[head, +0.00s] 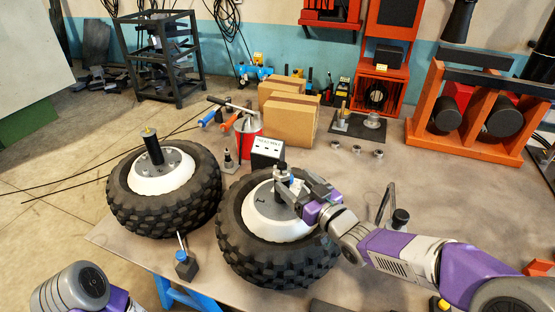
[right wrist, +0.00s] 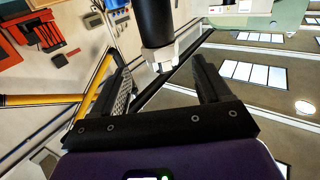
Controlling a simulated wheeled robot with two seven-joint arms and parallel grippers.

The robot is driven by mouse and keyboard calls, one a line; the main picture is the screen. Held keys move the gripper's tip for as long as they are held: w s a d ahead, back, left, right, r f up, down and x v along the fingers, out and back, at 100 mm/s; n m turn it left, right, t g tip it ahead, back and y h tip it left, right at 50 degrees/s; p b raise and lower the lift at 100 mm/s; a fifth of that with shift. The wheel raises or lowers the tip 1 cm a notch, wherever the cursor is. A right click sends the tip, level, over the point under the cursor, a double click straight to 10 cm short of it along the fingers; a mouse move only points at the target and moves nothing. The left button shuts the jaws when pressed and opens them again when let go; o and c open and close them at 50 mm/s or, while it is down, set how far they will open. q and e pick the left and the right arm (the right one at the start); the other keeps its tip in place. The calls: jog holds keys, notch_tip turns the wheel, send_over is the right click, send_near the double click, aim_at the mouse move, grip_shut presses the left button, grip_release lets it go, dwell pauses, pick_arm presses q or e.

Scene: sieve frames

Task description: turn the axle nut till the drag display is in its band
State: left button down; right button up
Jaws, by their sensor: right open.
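Two knobbly black tyres with white hubs lie flat on the table. My right gripper (head: 290,188) is over the hub of the right wheel (head: 270,268), close to its dark axle (head: 282,170). In the right wrist view a thick black post ends in a pale, faceted nut-like piece (right wrist: 158,59). It lies between the two fingers of my open gripper (right wrist: 163,75), with a gap visible on each side.
Cardboard boxes (head: 289,121) and a red can (head: 247,135) with tools stand behind the wheels. A small dark block with a blue-tipped stick (head: 186,266) is at the front. An orange rack (head: 465,120) stands at the right.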

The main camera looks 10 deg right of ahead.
aim_at(288, 176)
jog(key=x, duration=0.5)
jog(key=shift+s+a+b, duration=0.1)
jog(key=shift+a+b, duration=0.05)
jog(key=shift+b, duration=0.15)
jog(key=shift+w+a, duration=0.2)
jog(key=shift+w, duration=0.45)
jog(key=c, duration=1)
jog(key=shift+o, duration=0.2)
